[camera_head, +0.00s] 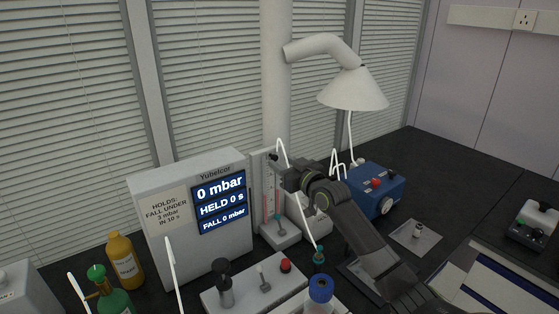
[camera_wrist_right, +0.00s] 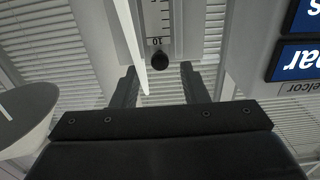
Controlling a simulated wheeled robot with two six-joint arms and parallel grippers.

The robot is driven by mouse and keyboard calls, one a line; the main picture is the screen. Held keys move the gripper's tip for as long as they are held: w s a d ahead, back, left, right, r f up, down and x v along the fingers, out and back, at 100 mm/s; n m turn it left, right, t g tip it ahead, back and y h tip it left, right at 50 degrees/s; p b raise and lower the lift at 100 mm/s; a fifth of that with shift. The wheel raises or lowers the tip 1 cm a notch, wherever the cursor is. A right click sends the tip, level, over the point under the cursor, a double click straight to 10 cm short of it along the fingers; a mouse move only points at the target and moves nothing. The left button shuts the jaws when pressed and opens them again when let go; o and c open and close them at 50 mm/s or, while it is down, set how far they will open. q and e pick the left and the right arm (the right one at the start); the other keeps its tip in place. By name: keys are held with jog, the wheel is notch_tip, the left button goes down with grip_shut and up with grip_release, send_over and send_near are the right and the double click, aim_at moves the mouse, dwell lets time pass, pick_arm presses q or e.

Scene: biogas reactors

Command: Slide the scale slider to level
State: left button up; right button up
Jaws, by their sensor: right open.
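The upright white scale board (camera_head: 268,188) stands just right of the grey display box, with a reddish strip down its face. A small black knob (camera_head: 273,157), which may be the slider, sits at its top. In the right wrist view the scale (camera_wrist_right: 157,18) appears upside down, with tick marks and a "10" beside the black knob (camera_wrist_right: 159,60). My right gripper (camera_wrist_right: 158,82) is open, its two fingers on either side of the knob in that view, with nothing visibly held. In the head view my right gripper (camera_head: 287,178) is beside the scale's upper right. The liquid level is not clear.
The display box (camera_head: 218,196) reads 0 mbar, HELD 0 s. A white tube (camera_head: 282,153) loops close to the gripper. A blue pump box (camera_head: 375,188) stands right of my arm. Bottles and a valve block (camera_head: 256,290) crowd the front.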

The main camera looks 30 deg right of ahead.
jog(key=shift+w+a, duration=0.15)
jog(key=shift+w, duration=0.85)
grip_shut()
